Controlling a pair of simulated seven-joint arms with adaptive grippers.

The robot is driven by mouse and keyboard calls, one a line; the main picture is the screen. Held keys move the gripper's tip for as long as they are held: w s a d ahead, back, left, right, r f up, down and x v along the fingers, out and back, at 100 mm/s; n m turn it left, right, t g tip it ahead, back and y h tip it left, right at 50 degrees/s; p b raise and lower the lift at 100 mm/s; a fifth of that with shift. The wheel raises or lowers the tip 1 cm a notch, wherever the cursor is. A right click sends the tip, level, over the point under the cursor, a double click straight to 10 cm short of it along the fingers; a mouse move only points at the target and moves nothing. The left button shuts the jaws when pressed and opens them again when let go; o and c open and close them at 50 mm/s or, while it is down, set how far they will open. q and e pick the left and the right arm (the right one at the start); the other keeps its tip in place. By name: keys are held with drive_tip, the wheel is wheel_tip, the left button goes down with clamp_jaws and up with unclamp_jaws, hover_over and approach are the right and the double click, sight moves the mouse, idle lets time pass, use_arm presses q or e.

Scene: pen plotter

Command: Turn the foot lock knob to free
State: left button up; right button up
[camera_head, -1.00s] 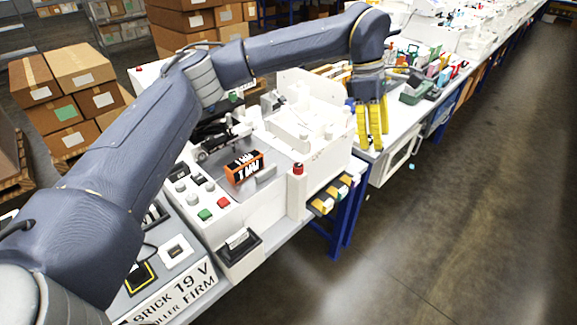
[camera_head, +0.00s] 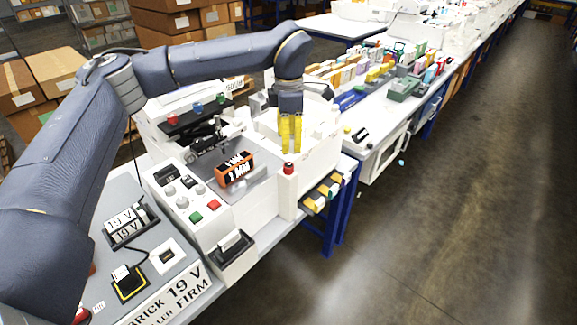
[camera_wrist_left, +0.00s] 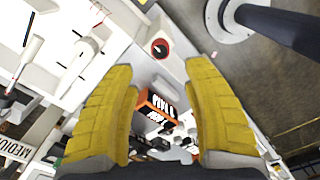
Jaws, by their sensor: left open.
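No part in view is legibly marked as the foot lock knob. In the head view, a small red-topped part (camera_head: 288,168) stands at the right front corner of the white machine (camera_head: 262,205). In the left wrist view, a round dark dial with a red ring (camera_wrist_left: 160,48) shows on a white body ahead of the fingers; I cannot tell if it is the same part. My left gripper (camera_head: 291,147) points down just above and behind the red-topped part. Its yellow fingers (camera_wrist_left: 163,112) are apart with no object gripped. My right gripper is out of view.
The bench (camera_head: 372,128) continues right with boxes and tools.

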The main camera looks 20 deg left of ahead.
sight(289, 165)
use_arm(q)
wheel_tip(289, 165, down, 10)
drive_tip(key=shift+r, duration=0.2)
idle(0.3)
drive_tip(key=shift+c, duration=0.2)
clamp_jaws()
